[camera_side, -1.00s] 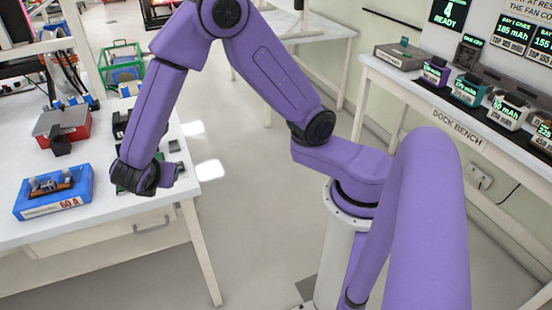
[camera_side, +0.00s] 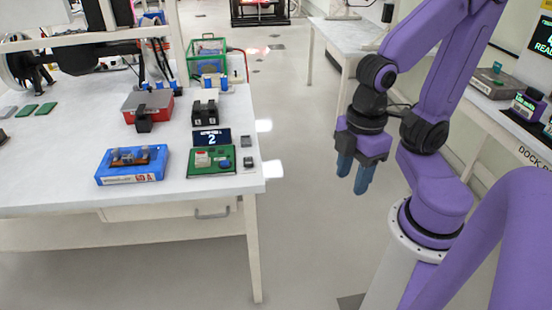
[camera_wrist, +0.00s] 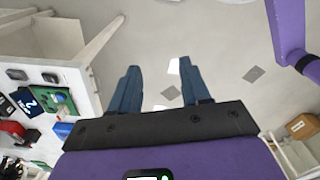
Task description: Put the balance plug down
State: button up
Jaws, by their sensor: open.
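My gripper (camera_side: 354,176) is open and hangs over the floor, to the right of the left table and apart from it. The wrist view shows its two blue fingers (camera_wrist: 159,68) spread, with only floor between them. I cannot tell for sure which thing is the balance plug. Two small dark grey pieces, one farther back (camera_side: 246,141) and one nearer (camera_side: 248,162), lie at the table's right edge beside a green circuit board (camera_side: 200,168). The board also shows in the wrist view (camera_wrist: 66,98) at the left. A small display reading 2 (camera_side: 211,137) stands behind it.
The left table (camera_side: 60,190) also bears a blue case (camera_side: 132,168), a red box (camera_side: 147,103), a black block (camera_side: 205,112) and a green-framed bin (camera_side: 208,60). The dock bench (camera_side: 530,125) is at the right. Open floor (camera_side: 300,220) lies between.

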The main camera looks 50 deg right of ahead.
jog(key=w+a+r+m, duration=0.1)
jog(key=w+a, duration=0.2)
jog(key=w, duration=0.3)
jog(key=w+a+r, duration=0.2)
jog(key=w+a, duration=0.1)
jog(key=w, duration=0.2)
jog(key=m, duration=0.3)
send_over(201, 153)
notch_tip(201, 153, down, 2)
jog(key=f, duration=1.1)
jog(key=shift+d+f, duration=0.25)
jog(key=shift+f, duration=0.15)
jog(key=shift+w+a+f, duration=0.15)
jog(key=shift+f, duration=2.55)
grip_shut()
